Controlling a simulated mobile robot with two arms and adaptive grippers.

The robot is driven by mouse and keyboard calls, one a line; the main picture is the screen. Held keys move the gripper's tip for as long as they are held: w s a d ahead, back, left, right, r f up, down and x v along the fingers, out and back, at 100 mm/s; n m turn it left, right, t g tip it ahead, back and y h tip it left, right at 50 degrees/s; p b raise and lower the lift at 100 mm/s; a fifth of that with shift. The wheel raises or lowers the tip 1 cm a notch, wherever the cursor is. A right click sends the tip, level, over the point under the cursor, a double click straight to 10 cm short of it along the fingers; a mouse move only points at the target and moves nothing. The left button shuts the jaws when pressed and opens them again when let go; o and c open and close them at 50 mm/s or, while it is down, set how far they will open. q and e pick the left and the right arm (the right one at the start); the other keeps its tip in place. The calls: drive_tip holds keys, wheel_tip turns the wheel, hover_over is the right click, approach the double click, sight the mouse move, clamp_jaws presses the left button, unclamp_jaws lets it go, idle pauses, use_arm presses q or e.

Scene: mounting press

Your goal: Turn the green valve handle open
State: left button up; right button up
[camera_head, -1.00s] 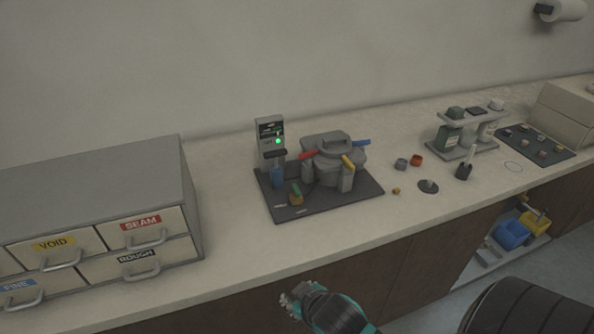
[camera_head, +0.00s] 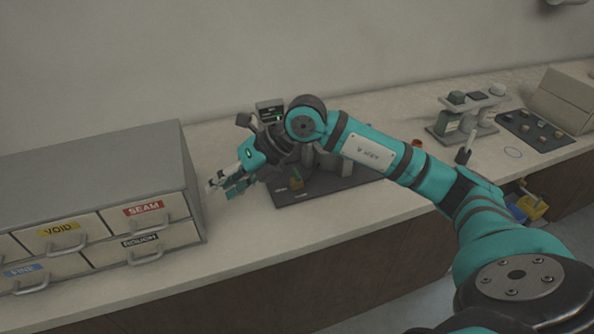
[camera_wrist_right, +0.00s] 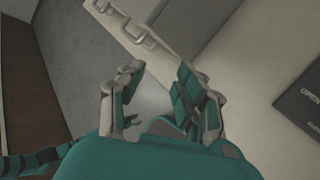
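My right gripper (camera_head: 222,184) hangs over the counter, left of the press mat and close to the drawer cabinet. In the right wrist view its fingers (camera_wrist_right: 158,98) are spread with nothing between them. The dark press mat (camera_head: 330,186) lies to the right of the gripper, partly covered by my right arm. The grey press is mostly hidden behind my right arm. My left gripper is not in view.
A grey drawer cabinet (camera_head: 95,185) with labelled drawers stands just left of the gripper. A small stand with jars (camera_head: 463,118) and a dark tray (camera_head: 535,134) are at the right. The counter in front of the mat is clear.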

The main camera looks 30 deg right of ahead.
drive_tip(key=w+d+m+h, duration=0.2)
drive_tip(key=d+h, duration=0.4)
drive_tip(key=d, duration=0.8)
drive_tip(key=m+h, duration=0.2)
drive_tip(key=h, duration=0.1)
approach(297, 173)
drive_tip(key=shift+n+g, duration=0.3)
drive_tip(key=p+x, duration=0.1)
drive_tip(key=x, duration=0.2)
drive_tip(key=p+x, duration=0.1)
drive_tip(key=x, duration=0.1)
drive_tip(key=p+x, duration=0.1)
drive_tip(key=x, duration=0.2)
drive_tip(key=shift+w+f, duration=0.2)
drive_tip(key=shift+w, duration=0.2)
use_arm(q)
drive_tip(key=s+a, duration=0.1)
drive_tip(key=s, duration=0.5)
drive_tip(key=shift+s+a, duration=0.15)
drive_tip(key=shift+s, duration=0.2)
use_arm(e)
clamp_jaws()
